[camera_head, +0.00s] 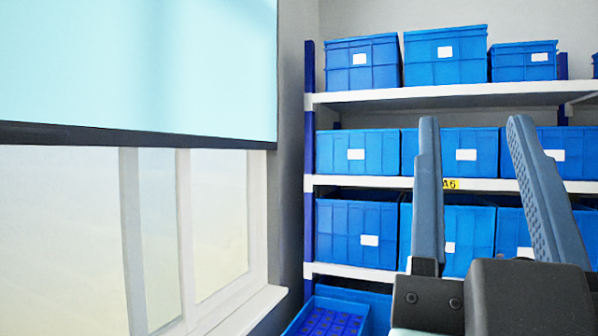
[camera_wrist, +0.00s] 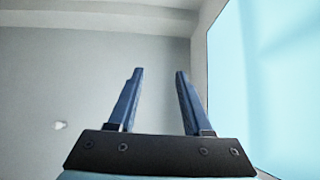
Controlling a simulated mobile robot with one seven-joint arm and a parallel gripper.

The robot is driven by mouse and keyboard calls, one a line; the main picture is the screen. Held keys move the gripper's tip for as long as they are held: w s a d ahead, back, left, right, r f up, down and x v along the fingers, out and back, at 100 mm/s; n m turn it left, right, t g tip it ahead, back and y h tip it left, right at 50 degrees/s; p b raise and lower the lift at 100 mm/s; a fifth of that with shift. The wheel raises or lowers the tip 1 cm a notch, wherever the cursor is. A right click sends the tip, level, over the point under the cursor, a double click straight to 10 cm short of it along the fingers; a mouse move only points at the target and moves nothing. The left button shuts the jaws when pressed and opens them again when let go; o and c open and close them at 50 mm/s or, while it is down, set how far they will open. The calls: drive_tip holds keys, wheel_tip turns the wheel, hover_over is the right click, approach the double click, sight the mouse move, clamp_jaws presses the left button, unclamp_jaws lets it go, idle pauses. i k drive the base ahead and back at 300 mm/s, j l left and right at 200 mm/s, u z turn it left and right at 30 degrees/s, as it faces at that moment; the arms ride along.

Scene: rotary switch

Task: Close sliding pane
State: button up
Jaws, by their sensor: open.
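The sliding window has a white frame and pale panes at the left of the head view. One upright stile (camera_head: 133,240) and another (camera_head: 186,235) stand side by side, with a narrow strip between them. A right-hand pane (camera_head: 219,220) lies beyond them. A light-blue blind (camera_head: 140,65) with a dark bottom bar hides the upper window. My gripper (camera_head: 472,125) is open and empty, pointing up in front of the shelves, well right of the window and apart from it. In the wrist view, my gripper (camera_wrist: 159,72) faces the wall and ceiling, with the blind (camera_wrist: 265,80) at right.
A shelf rack (camera_head: 440,97) with several blue bins (camera_head: 357,147) stands behind my gripper. A low blue bin (camera_head: 328,318) sits at the bottom. The white windowsill (camera_head: 245,310) juts out below the window. The space between window and gripper looks free.

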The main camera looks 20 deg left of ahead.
sight(188, 324)
drive_tip(key=i+j, duration=0.15)
drive_tip(key=i, duration=0.2)
drive_tip(key=i+j+u, duration=0.15)
drive_tip(key=i+u, duration=0.15)
drive_tip(key=i, duration=0.15)
drive_tip(key=i+u, duration=0.45)
drive_tip(key=u, duration=1.6)
